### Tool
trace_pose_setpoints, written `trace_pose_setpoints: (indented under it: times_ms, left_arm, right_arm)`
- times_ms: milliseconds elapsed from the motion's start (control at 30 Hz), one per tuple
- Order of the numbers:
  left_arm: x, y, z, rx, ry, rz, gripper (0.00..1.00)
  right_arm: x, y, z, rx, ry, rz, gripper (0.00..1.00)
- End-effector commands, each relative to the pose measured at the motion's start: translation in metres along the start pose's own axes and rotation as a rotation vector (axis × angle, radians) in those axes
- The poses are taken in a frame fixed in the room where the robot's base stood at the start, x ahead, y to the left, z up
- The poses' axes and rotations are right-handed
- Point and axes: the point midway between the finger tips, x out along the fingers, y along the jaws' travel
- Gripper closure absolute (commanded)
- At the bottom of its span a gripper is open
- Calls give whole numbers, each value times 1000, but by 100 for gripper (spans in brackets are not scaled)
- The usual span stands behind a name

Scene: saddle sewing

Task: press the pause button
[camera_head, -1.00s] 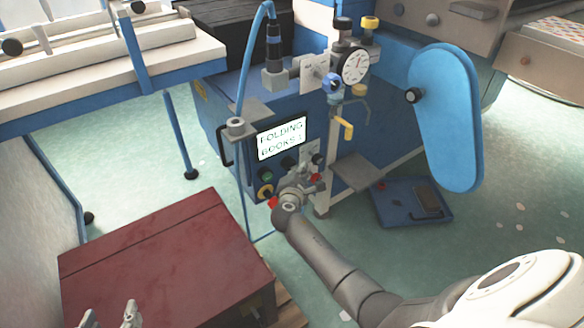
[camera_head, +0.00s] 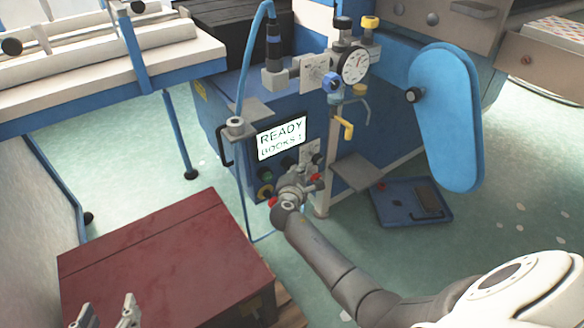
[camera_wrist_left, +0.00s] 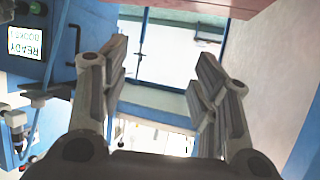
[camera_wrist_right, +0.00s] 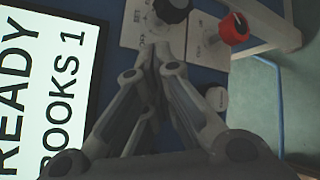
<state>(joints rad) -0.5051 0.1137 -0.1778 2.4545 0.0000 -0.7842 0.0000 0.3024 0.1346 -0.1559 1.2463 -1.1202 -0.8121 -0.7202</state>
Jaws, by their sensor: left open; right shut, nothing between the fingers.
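The control panel (camera_head: 285,172) is on the front of the blue machine. Its screen (camera_head: 281,138) reads "READY" and "BOOKS 1". Below the screen are a green button (camera_head: 265,173) and a yellow-ringed button (camera_head: 265,191). I cannot tell which control is the pause button. My right gripper (camera_head: 306,178) is shut and empty, close in front of the panel's lower right part. In the right wrist view its fingertips (camera_wrist_right: 161,50) point at the panel near a black knob (camera_wrist_right: 172,8) and a red knob (camera_wrist_right: 233,28); contact is unclear. My left gripper (camera_head: 105,312) is open and empty at bottom left.
A dark red box (camera_head: 165,255) stands on the floor at lower left. A grey shelf (camera_head: 360,171) and a blue tray (camera_head: 410,203) lie right of the panel. A gauge (camera_head: 356,66) and a yellow handle (camera_head: 345,128) are above. Green floor is clear between box and white bench.

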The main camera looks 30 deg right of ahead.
Motion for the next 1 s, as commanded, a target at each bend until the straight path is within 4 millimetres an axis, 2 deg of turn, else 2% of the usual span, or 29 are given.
trace_pose_setpoints:
  times_ms: [700, 1000]
  left_arm:
    - [0, 1, -5, -1, 20, 2, 44]
    - [-2, -1, 12, -1, -68, -2, 44]
  right_arm:
    - [0, 2, -1, 1, 1, 1, 100]
    - [-4, -1, 2, 0, 1, 2, 100]
